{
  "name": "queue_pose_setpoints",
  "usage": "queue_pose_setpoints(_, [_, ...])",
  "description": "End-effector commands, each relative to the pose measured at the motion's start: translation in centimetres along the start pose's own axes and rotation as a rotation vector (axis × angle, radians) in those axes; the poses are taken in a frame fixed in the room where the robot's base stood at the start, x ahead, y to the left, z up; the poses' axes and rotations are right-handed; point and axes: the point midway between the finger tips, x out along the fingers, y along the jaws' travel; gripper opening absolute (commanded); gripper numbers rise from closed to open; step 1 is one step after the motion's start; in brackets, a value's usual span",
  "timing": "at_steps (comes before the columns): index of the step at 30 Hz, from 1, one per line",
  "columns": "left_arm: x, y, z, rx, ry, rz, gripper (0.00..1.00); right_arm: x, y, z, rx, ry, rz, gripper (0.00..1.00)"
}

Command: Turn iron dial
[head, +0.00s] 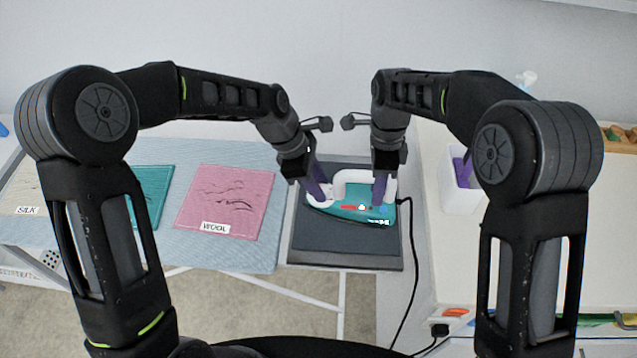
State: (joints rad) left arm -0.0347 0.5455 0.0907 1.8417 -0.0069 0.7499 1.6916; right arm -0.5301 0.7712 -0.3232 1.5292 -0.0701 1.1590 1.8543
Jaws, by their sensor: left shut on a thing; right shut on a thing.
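The teal and white iron (345,213) lies on a dark grey rest (345,255) in the middle of the head view. Its white handle (352,177) is at the back. A small red and white marking, possibly the dial (355,208), shows on its upper side. My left gripper (319,195) has purple fingers and is shut at the iron's left end. My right gripper (380,193) is shut at the iron's right end, by the handle. The fingers hide the exact contact points, and the dial's setting is too small to read.
A black cord (409,285) runs down to a plug (439,329). A white container (462,185) stands on the right-hand counter.

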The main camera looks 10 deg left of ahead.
Motion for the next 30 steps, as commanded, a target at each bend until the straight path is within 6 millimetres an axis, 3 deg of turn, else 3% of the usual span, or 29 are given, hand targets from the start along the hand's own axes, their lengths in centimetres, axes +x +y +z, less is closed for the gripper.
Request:
queue_pose_setpoints(17, [-0.02, 0.09, 0.0, 0.049, 0.001, -0.02, 0.0, -0.04, -0.05, -0.04, 0.001, 0.0, -0.002, 0.0])
queue_pose_setpoints(30, [0.02, 0.33, 0.04, 0.302, 0.001, -0.125, 0.0, -0.04, -0.05, -0.05, 0.001, 0.0, -0.001, 0.0])
